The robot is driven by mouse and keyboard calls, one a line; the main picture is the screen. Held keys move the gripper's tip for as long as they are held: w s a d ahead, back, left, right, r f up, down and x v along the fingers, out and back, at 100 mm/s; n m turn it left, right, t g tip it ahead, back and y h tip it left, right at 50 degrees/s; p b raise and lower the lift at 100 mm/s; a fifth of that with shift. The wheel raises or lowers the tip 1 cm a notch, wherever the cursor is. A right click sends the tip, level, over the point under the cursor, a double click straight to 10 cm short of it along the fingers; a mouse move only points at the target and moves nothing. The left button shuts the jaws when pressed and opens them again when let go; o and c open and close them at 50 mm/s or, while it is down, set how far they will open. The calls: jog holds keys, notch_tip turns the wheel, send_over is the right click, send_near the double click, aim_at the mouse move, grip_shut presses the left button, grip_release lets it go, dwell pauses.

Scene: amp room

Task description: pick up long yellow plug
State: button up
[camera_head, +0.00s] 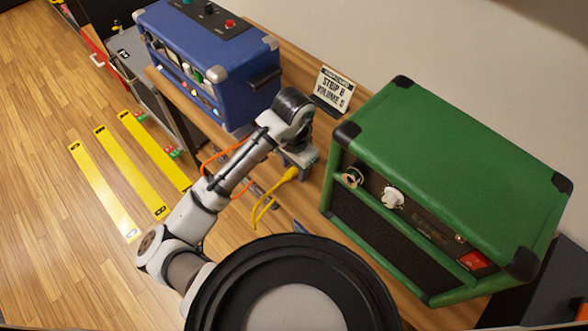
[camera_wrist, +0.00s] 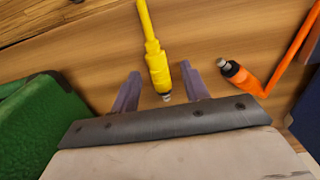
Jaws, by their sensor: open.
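The long yellow plug (camera_wrist: 158,72) with its yellow cable lies on the wooden table top, its metal tip pointing toward my wrist. In the head view the yellow plug (camera_head: 289,175) shows just below my gripper (camera_head: 297,161). In the wrist view my gripper (camera_wrist: 160,72) is open, with one finger on each side of the plug and a gap on both sides. I cannot tell how far the fingers are above the table. The end of my gripper is partly hidden in the head view.
An orange plug (camera_wrist: 236,73) with an orange cable lies right of my gripper in the wrist view. A green amp (camera_head: 450,160) stands to the right and a blue amp (camera_head: 205,65) at the upper left. A small sign (camera_head: 335,90) stands behind.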

grip_shut()
jog(key=shift+r, duration=0.1)
